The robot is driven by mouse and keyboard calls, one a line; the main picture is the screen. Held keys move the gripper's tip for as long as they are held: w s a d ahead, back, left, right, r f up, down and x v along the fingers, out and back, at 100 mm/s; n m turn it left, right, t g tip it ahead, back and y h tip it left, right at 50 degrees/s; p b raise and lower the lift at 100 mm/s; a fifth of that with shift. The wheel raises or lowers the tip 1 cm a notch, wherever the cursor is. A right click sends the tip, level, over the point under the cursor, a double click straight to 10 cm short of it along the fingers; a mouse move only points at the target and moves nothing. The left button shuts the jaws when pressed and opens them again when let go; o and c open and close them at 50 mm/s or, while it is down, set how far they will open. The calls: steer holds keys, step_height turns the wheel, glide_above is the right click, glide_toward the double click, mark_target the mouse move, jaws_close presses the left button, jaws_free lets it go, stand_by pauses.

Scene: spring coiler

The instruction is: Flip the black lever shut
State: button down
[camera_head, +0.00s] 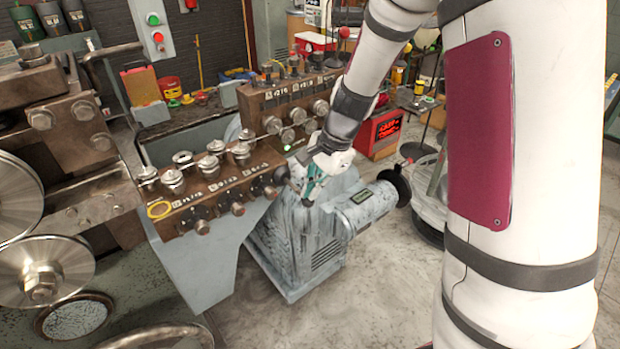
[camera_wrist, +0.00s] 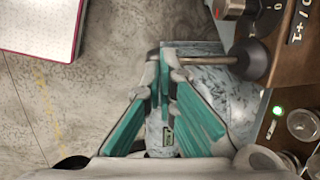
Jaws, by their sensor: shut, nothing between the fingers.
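The black lever (camera_head: 281,175) sticks out from the right end of the brown control panel. In the wrist view it has a dark conical base (camera_wrist: 257,60) on the panel's edge and a metal rod (camera_wrist: 212,60) running left to my fingertips. My gripper (camera_head: 309,192) is at the right of the lever, above the grey motor housing. In the wrist view my gripper (camera_wrist: 164,58) is shut and empty, with its teal-padded fingers together. Its tips overlap the rod's free end, hiding it; I cannot tell whether they touch.
The brown control panel (camera_head: 215,192) carries several knobs and metal dials. A grey motor (camera_head: 365,205) stands below my gripper. Large metal rollers (camera_head: 45,270) are at the left. A second panel (camera_head: 290,97) stands behind. The speckled floor (camera_head: 370,290) in front is clear.

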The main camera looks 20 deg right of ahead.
mark_target(314, 201)
steer(key=shift+s+f+b, duration=0.2)
steer(key=shift+f+b, duration=0.45)
steer(key=shift+f, duration=1.25)
steer(key=shift+f, duration=0.1)
steer(key=s+d+r+p, duration=0.1)
steer(key=s+d+r, duration=0.1)
steer(key=r, duration=0.4)
steer(key=s+d+r+p, duration=0.1)
steer(key=s+d+r, duration=0.2)
steer(key=s+r, duration=0.1)
steer(key=shift+s+r, duration=0.2)
steer(key=shift+r, duration=0.65)
steer(key=s+a+r+n+t+h, duration=0.1)
steer(key=s+a+r+n, duration=0.2)
steer(key=s+r+n, duration=0.3)
steer(key=s+a+r+n+t+h, duration=0.1)
steer(key=s+a+r+n+t, duration=0.1)
steer(key=s+r+n, duration=0.5)
steer(key=shift+s+a+r+n+t+h, duration=0.2)
steer(key=shift+s+a+n+t+h, duration=0.3)
steer(key=shift+s, duration=1.9)
steer(key=shift+a, duration=0.1)
